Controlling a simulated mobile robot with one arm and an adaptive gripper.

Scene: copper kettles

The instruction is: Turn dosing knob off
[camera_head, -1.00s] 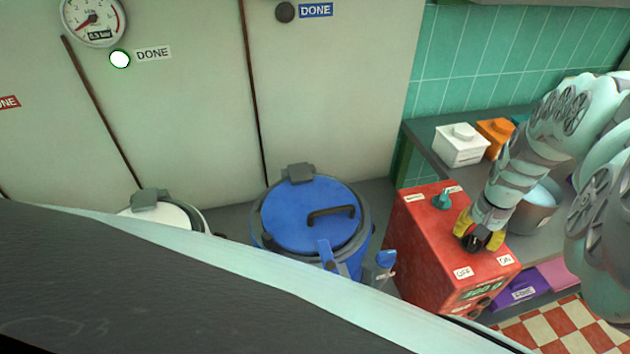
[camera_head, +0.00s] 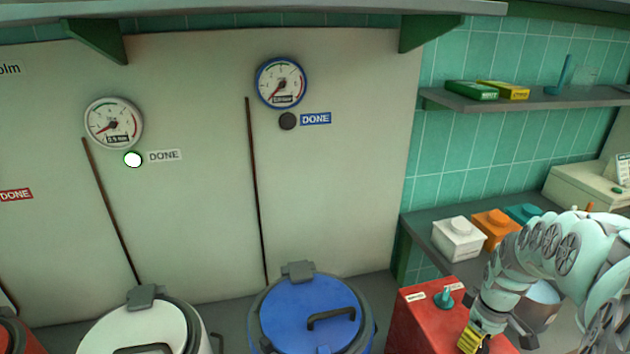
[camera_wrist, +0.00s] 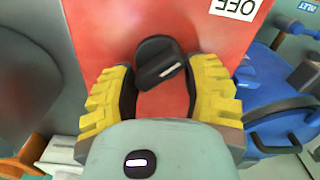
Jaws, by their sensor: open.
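The red dosing box (camera_head: 412,325) stands at the lower right of the head view, its lower part cut off. My gripper (camera_head: 476,343) is over its top at the bottom edge. In the wrist view my gripper (camera_wrist: 163,85) is open, with a yellow-padded finger on each side of a black knob (camera_wrist: 155,55). The knob has a short white mark, and I cannot tell whether either finger touches it. A white OFF label (camera_wrist: 236,6) lies beyond the knob, up and right. The ON label is not in view now.
A teal knob (camera_head: 444,298) stands on the red box, left of my gripper. A blue-lidded kettle (camera_head: 290,320) and a white-lidded kettle (camera_head: 120,330) stand to the left. White (camera_head: 458,242) and orange (camera_head: 490,228) containers sit on the counter behind the box.

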